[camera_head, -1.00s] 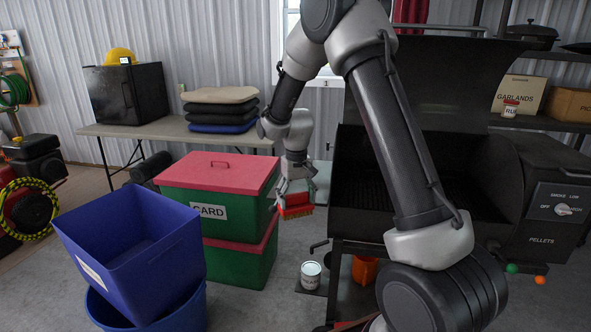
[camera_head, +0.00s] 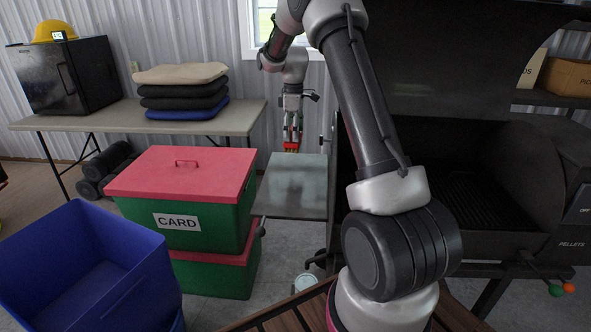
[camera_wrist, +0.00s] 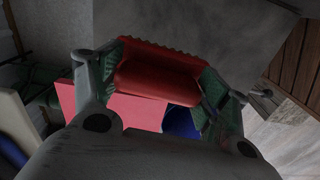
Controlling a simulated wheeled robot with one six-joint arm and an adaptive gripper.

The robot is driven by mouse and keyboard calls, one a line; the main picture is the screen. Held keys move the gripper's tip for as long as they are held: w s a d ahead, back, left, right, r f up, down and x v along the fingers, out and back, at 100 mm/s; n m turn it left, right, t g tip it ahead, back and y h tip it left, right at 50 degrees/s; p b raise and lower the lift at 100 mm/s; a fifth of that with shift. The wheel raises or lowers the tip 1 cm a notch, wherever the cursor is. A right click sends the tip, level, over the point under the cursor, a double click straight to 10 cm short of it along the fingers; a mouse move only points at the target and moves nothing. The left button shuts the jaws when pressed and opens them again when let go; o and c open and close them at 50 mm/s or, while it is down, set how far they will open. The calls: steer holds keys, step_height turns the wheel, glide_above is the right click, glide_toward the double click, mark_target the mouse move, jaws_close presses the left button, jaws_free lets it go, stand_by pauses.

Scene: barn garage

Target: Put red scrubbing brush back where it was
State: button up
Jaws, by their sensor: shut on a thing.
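The red scrubbing brush (camera_head: 291,144) is in my gripper (camera_head: 291,130), held above the far edge of the grey side shelf (camera_head: 305,203) of the smoker grill. In the wrist view the brush (camera_wrist: 160,72) lies across between the two green-padded fingers of my gripper (camera_wrist: 155,78), which are shut on it. In the head view the brush is small, and I cannot tell whether it touches anything below. The side shelf is bare.
Stacked green bins with red lids (camera_head: 185,172), one labelled CARD, stand left of the shelf. A blue bin (camera_head: 90,262) is front left. A table (camera_head: 130,117) holds folded cushions (camera_head: 183,92) and a black mini fridge (camera_head: 64,75). The grill (camera_head: 470,180) is at right.

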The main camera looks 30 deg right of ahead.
steer(key=shift+d+f+n, duration=0.1)
steer(key=shift+d+n, duration=0.2)
steer(key=shift+d, duration=0.25)
step_height(320, 180, down, 9)
steer(key=shift+d+f, duration=0.1)
steer(key=shift+f, duration=0.05)
steer(key=shift+f, duration=0.1)
steer(key=o, duration=1.1)
steer(key=shift+c, duration=0.2)
